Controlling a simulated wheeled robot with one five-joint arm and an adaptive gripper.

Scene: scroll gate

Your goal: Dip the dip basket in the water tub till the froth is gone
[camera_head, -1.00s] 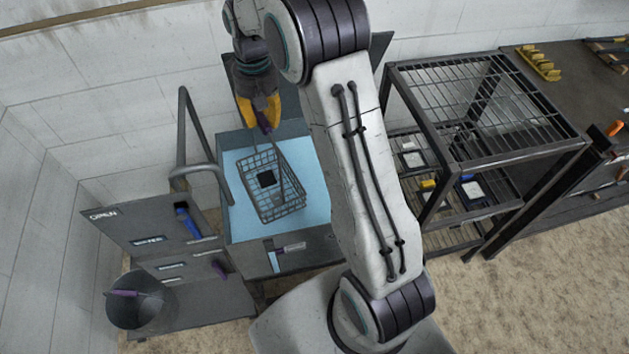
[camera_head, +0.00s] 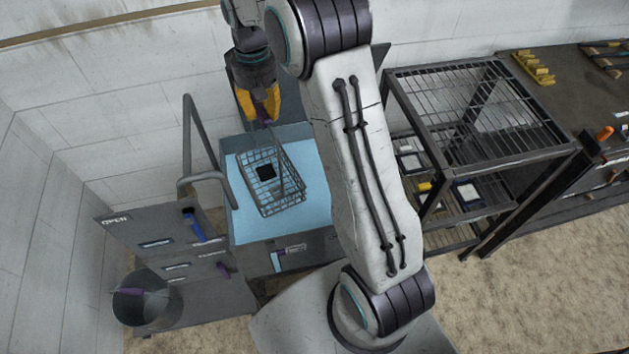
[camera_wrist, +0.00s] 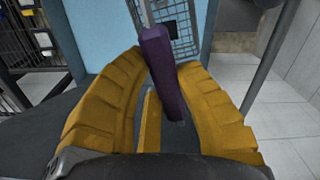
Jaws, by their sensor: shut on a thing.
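The dip basket (camera_head: 284,191) is a grey wire basket with a small dark item (camera_head: 266,173) inside. It is over the light-blue water of the tub (camera_head: 235,232) in the head view; how deep it sits I cannot tell. My gripper (camera_head: 258,104) has yellow fingers and is shut on the basket's purple handle at the tub's far side. In the wrist view, the purple handle (camera_wrist: 163,70) stands between my gripper's fingers (camera_wrist: 165,110), and part of the basket (camera_wrist: 178,28) shows beyond. No froth can be made out on the water.
A grey cabinet marked OPEN (camera_head: 120,232) with a blue handle stands left of the tub. A bucket (camera_head: 150,308) is at lower left. A bent pipe (camera_head: 200,178) rises at the tub's left edge. A wire-topped rack (camera_head: 475,110) and a dark bench (camera_head: 570,90) stand to the right.

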